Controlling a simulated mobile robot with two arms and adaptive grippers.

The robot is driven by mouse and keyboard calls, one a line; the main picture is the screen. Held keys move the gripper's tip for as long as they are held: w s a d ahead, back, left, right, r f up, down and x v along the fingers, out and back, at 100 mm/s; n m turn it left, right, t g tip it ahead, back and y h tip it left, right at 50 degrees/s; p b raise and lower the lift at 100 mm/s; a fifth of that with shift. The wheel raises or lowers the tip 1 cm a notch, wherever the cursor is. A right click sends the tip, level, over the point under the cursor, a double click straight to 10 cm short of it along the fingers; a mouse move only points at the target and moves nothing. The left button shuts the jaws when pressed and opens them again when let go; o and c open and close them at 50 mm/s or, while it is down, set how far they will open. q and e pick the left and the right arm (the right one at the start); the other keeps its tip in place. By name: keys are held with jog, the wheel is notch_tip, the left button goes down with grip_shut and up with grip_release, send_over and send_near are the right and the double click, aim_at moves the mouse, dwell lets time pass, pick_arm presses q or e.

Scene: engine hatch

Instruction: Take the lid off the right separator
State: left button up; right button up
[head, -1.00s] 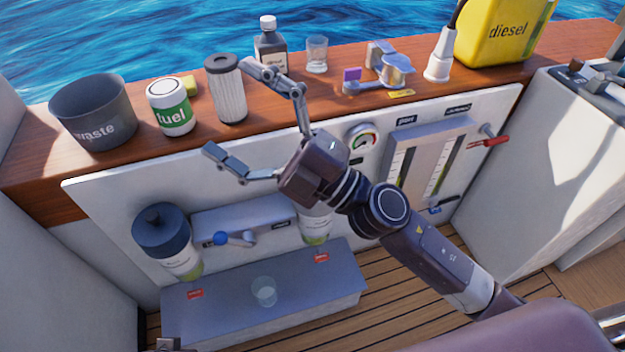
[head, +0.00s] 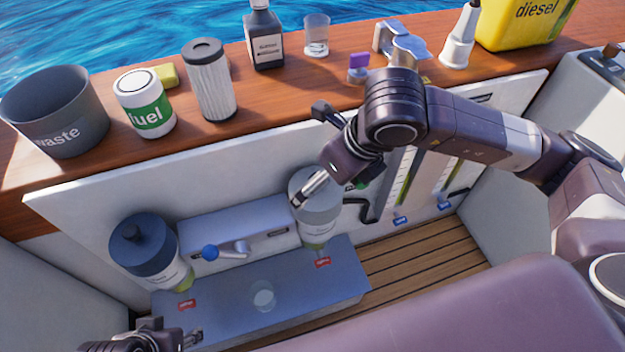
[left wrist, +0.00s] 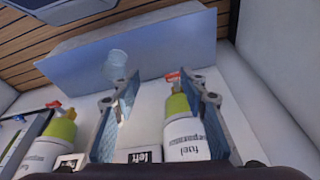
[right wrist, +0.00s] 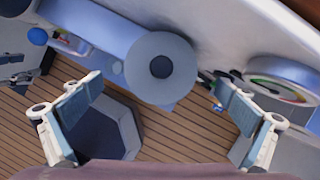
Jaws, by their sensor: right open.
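The right separator (head: 316,228) stands on the white panel, with its grey round lid (head: 322,203) on top. The lid also shows in the right wrist view (right wrist: 145,85), with a dark knob at its centre. My right gripper (right wrist: 160,102) is open and empty, its fingers spread either side of the lid in that view, with no visible contact. In the head view the right gripper (head: 318,180) partly covers the lid. The left separator (head: 172,272) has a dark blue lid (head: 143,240). My left gripper (left wrist: 165,95) is open and empty, low at the left.
A blue-handled valve (head: 210,252) sits between the separators. A grey step (head: 225,315) below carries a clear cup (head: 263,295). The wooden ledge above holds a waste bin (head: 58,115), fuel can (head: 145,105), filter (head: 210,80) and dark bottle (head: 264,38).

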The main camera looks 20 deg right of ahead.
jog(key=shift+w+f, duration=0.25)
jog(key=shift+f, duration=0.2)
jog(key=shift+a+f+b, duration=0.1)
jog(key=shift+f+b, duration=0.2)
jog(key=shift+f, duration=0.45)
jog(key=b+x, duration=0.1)
jog(key=x, duration=0.3)
jog(key=shift+w+f, duration=0.2)
jog(key=shift+a+f, duration=0.1)
jog(key=shift+f, duration=0.1)
pick_arm(q)
jog(key=w+t, duration=0.1)
jog(key=w, duration=0.1)
jog(key=w+d, duration=0.1)
jog(key=shift+w+r+t, duration=0.1)
jog(key=shift+w+t, duration=0.3)
pick_arm(e)
jog(key=c, duration=1.3)
